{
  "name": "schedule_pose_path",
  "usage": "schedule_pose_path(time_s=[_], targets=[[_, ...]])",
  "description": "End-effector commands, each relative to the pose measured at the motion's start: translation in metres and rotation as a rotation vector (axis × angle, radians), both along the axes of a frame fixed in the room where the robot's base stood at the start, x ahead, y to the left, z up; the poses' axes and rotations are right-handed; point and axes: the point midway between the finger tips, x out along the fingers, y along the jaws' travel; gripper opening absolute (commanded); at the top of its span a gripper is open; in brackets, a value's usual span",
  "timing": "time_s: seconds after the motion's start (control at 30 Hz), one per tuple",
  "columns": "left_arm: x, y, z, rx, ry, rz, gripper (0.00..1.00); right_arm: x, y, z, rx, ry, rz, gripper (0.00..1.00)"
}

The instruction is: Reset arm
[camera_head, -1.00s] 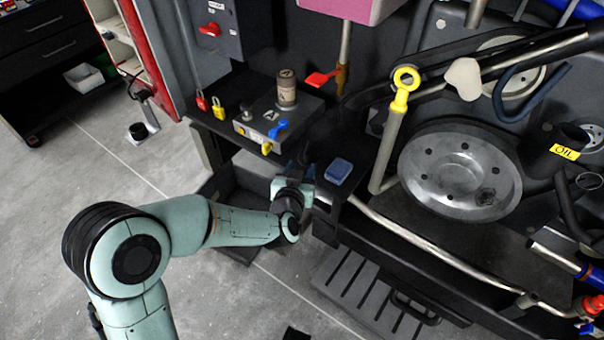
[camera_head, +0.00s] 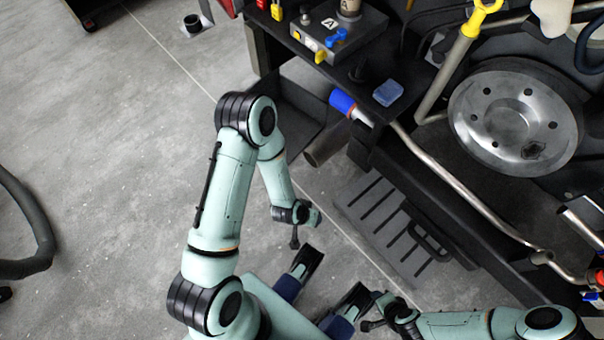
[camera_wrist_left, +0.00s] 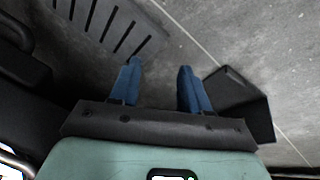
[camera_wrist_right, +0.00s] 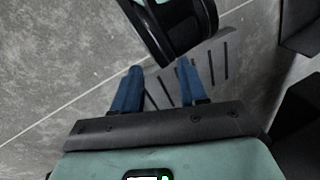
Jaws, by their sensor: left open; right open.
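My left arm (camera_head: 222,190) comes in from the lower left of the head view and folds back down over the bare floor, its wrist (camera_head: 290,212) clear of the bench. In the left wrist view my left gripper (camera_wrist_left: 158,67) is open, with only grey floor between its blue fingers. My right arm (camera_head: 460,325) comes in from the lower right, its wrist (camera_head: 395,312) low over the floor. In the right wrist view my right gripper (camera_wrist_right: 160,67) is open and empty.
A blue-ended cylinder (camera_head: 345,104) sits at the bench edge, near a blue box (camera_head: 388,93). A black open bin (camera_head: 290,120) is beside the bench. A slotted step (camera_head: 385,225) lies low in front. A large metal disc (camera_head: 510,118) is at right. Floor at left is mostly free.

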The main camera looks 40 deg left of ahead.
Motion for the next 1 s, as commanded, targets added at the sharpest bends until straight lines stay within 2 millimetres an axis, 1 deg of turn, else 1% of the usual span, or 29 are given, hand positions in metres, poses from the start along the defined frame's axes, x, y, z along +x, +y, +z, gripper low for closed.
schedule_pose_path(time_s=[0.03,0.1,0.2,0.3,0.47,0.57,0.67,0.77,0.8,0.9,1.0], targets=[[-0.027,-0.008,-0.015,-0.040,0.075,0.014,0.46,0.000,0.000,0.000,0.000,0.000,0.000,0.43],[-0.052,-0.016,-0.026,-0.080,0.145,0.027,0.46,0.000,0.000,0.000,0.000,0.000,0.000,0.43],[-0.070,-0.023,-0.032,-0.110,0.194,0.038,0.46,0.000,0.000,0.000,0.000,-0.001,0.000,0.43],[-0.074,-0.024,-0.033,-0.117,0.207,0.041,0.46,0.000,0.000,0.000,0.000,-0.001,0.000,0.43],[-0.073,-0.024,-0.033,-0.115,0.204,0.040,0.46,0.000,0.000,0.000,0.000,-0.001,0.000,0.43],[-0.075,-0.024,-0.028,-0.116,0.206,0.039,0.46,-0.001,0.000,0.005,0.001,0.002,0.001,0.43],[-0.081,-0.027,-0.010,-0.122,0.220,0.032,0.46,-0.007,0.003,0.023,0.008,0.016,0.007,0.43],[-0.091,-0.031,0.022,-0.132,0.250,0.020,0.46,-0.018,0.007,0.055,0.021,0.044,0.018,0.43],[-0.096,-0.033,0.036,-0.139,0.268,0.014,0.46,-0.023,0.010,0.069,0.028,0.063,0.026,0.43],[-0.108,-0.039,0.069,-0.153,0.312,-0.001,0.46,-0.036,0.015,0.102,0.045,0.107,0.041,0.43],[-0.117,-0.044,0.097,-0.166,0.354,-0.016,0.46,-0.045,0.020,0.130,0.061,0.149,0.057,0.43]])
